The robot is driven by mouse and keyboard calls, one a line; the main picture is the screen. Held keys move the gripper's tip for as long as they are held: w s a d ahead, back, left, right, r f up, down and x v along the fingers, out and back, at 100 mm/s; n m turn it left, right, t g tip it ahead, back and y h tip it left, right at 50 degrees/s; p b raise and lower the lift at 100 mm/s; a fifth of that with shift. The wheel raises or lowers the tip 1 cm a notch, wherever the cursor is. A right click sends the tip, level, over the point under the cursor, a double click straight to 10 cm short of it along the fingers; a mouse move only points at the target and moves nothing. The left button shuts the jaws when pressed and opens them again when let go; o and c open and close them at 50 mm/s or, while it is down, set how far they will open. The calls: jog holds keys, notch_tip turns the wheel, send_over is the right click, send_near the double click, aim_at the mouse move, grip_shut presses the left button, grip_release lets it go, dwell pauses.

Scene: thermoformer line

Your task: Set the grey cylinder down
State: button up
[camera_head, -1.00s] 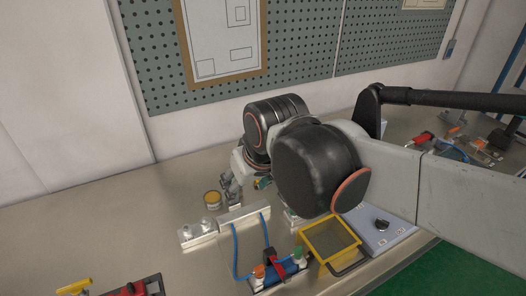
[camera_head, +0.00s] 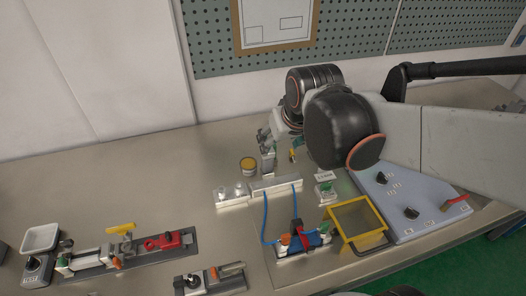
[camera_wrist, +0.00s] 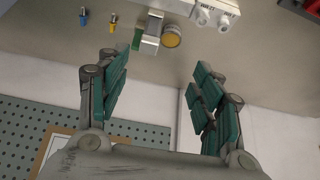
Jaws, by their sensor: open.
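My gripper (camera_wrist: 161,72) is open in the wrist view, with its green-padded fingers wide apart and nothing between them. A small grey upright piece (camera_wrist: 150,34) stands on the bench beyond the fingertips and looks like the grey cylinder. In the head view this grey piece (camera_head: 267,163) stands just right of a yellow-topped tin (camera_head: 248,164). My gripper (camera_head: 271,138) is just behind and above it there, partly hidden by my own arm. The gripper and the grey piece look apart in the wrist view.
A white strip block (camera_head: 275,186) lies in front of the grey piece. A yellow-framed tray (camera_head: 336,218) and a control panel (camera_head: 412,203) are to the right. Fixtures with red and yellow parts (camera_head: 115,252) lie front left. A pegboard wall is behind.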

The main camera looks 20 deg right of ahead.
jog(key=g+p, duration=0.1)
jog(key=p, duration=0.2)
send_near(271, 153)
jog(key=w+f+b, duration=0.2)
jog(key=w+f, duration=0.2)
jog(key=shift+w+f, duration=0.1)
jog(key=shift+f, duration=0.2)
jog(key=shift+a+b+x, duration=0.2)
jog(key=shift+b+x, duration=0.8)
jog(key=shift+x, duration=1.65)
grip_shut()
